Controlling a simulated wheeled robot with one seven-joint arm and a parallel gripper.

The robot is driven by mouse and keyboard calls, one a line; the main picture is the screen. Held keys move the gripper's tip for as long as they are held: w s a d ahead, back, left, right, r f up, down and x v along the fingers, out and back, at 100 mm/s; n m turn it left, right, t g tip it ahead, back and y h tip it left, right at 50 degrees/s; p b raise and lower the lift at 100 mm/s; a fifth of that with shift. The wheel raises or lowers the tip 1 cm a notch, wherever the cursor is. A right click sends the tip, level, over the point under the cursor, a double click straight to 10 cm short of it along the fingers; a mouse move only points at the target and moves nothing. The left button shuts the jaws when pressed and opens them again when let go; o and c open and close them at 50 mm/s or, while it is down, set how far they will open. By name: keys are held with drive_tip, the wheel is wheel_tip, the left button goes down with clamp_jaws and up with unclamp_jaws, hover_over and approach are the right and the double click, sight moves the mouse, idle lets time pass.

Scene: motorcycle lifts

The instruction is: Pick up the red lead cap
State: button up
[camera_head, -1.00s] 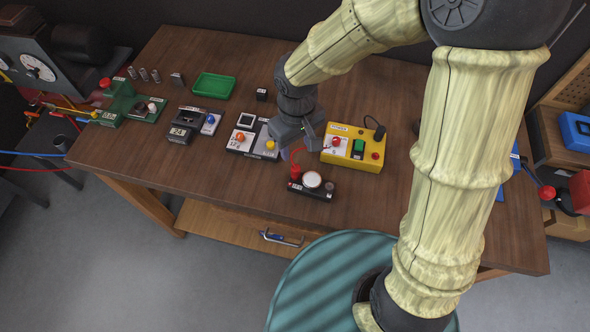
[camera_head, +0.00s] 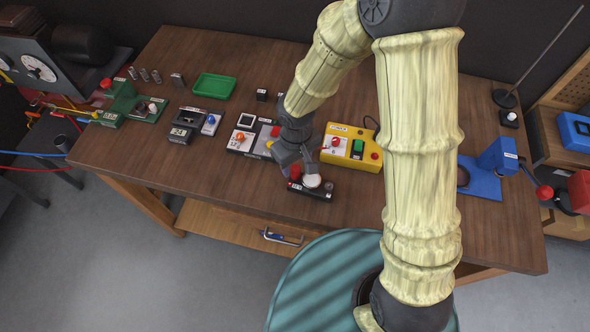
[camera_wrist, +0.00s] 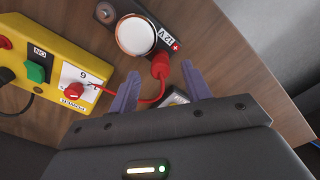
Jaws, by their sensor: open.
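The red lead cap (camera_wrist: 160,66) sits on a black block (camera_wrist: 105,14) marked 12V, beside a round white button. A thin red lead runs from the cap toward the yellow box (camera_wrist: 20,60). In the head view the cap (camera_head: 295,172) shows just below my gripper (camera_head: 297,168), at the left end of the black block (camera_head: 326,194). In the wrist view my gripper (camera_wrist: 160,88) is open, its two purple fingers apart. The cap lies just beyond the fingertips, and the lead crosses between the fingers. Nothing is held.
The yellow box (camera_head: 363,161) with red and green buttons stands close to my gripper's right. A grey-and-white box (camera_head: 240,151) with knobs is to the left. A green tray (camera_head: 213,86) lies further back. A blue stand (camera_head: 483,180) is at the right. The table front left is clear.

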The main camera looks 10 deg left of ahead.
sight(296, 166)
wheel_tip(296, 166, down, 4)
drive_tip(key=shift+w+r, duration=0.1)
drive_tip(key=shift+r, duration=0.1)
idle(0.4)
clamp_jaws()
drive_tip(key=shift+w, duration=0.15)
